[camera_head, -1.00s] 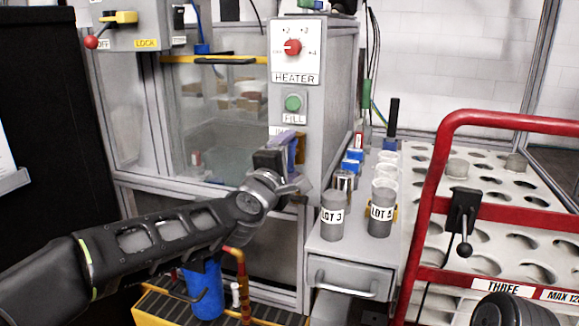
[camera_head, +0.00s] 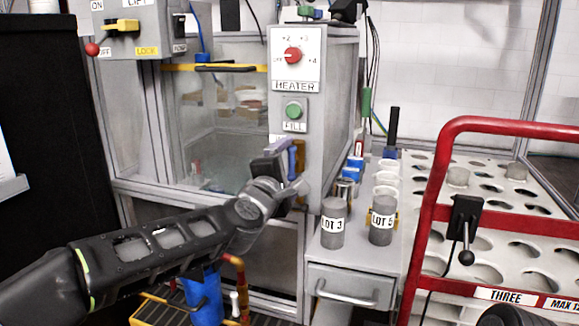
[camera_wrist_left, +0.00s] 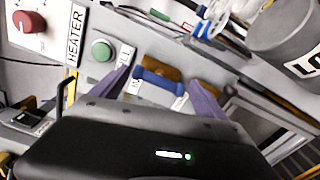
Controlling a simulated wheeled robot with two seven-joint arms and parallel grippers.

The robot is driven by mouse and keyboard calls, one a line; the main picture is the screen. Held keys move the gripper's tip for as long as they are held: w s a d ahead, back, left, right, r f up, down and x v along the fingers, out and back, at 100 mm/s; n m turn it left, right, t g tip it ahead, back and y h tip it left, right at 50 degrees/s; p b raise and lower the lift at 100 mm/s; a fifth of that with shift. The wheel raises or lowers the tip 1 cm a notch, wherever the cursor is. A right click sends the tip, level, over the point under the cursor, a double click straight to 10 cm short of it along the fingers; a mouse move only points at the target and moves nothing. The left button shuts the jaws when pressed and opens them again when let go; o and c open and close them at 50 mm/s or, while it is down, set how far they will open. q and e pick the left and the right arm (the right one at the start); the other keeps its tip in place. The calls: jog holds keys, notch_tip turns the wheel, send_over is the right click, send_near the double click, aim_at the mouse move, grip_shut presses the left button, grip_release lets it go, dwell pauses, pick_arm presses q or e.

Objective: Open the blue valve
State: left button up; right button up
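The blue valve shows in the left wrist view as a short blue handle (camera_wrist_left: 160,84) in front of a brass-coloured body, on the grey panel below the green FILL button (camera_wrist_left: 102,50). My left gripper (camera_wrist_left: 160,88) is open; its two purple fingers are apart, one on each side of the blue handle. Contact between fingers and handle cannot be told. In the head view my left gripper (camera_head: 287,160) is at the panel's lower part, under the FILL button (camera_head: 293,110), and hides most of the valve.
The red HEATER knob (camera_head: 292,55) is above FILL. Grey canisters LOT 3 (camera_head: 333,225) and LOT 5 (camera_head: 382,222) stand on the side counter, right of my left gripper. A red-railed cart (camera_head: 440,190) stands at the right. A glass-fronted cabinet (camera_head: 215,130) is behind my left arm.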

pick_arm(q)
jog(key=v, duration=0.7)
jog(key=shift+s, duration=0.35)
jog(key=shift+a, duration=0.1)
